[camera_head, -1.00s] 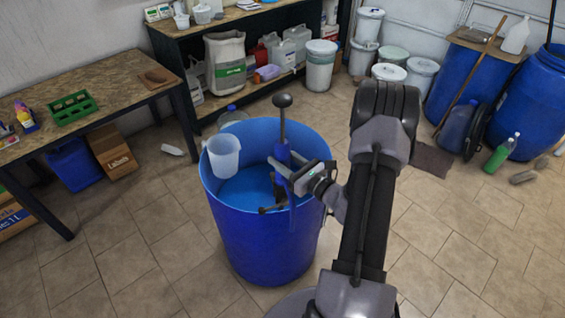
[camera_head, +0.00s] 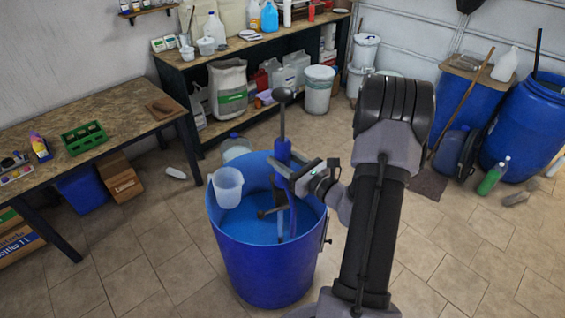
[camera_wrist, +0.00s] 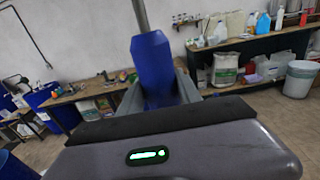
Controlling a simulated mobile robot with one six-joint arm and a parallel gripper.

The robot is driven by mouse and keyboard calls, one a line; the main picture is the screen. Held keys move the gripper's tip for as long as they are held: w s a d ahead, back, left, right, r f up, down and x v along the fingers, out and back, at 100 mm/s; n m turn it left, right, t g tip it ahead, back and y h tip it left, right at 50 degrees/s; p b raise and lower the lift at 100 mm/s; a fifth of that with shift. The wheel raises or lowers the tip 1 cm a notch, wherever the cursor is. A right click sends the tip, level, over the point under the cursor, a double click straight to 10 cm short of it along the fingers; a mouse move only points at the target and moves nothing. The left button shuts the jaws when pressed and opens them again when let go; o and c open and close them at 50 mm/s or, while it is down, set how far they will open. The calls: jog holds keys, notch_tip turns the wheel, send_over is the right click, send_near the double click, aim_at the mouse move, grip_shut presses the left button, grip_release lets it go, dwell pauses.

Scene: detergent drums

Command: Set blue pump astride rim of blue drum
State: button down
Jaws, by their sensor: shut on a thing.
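The blue drum (camera_head: 262,262) stands open on the tiled floor in the head view, with blue inside. The blue pump (camera_head: 283,155) is upright, with a dark knob on a grey rod at its top. Its lower part shows against the drum's inside, near the right side of the opening; I cannot tell whether it touches the rim. My gripper (camera_head: 296,178) comes from the right and is shut on the pump's body. In the wrist view the pump's blue body (camera_wrist: 155,65) stands between the fingers, with its rod rising out of frame. The pump's lower end is not clear.
A translucent jug (camera_head: 228,187) hangs at the drum's left rim. A clear bottle (camera_head: 236,148) stands behind the drum. A workbench (camera_head: 95,105) is at left, shelves at the back, and blue drums (camera_head: 527,120) at right. Floor left of the drum is mostly clear.

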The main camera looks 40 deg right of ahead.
notch_tip(320, 180, up, 41)
jog(key=p, duration=2.1)
jog(key=shift+f+p, duration=0.15)
jog(key=shift+p, duration=0.25)
jog(key=shift+f, duration=0.1)
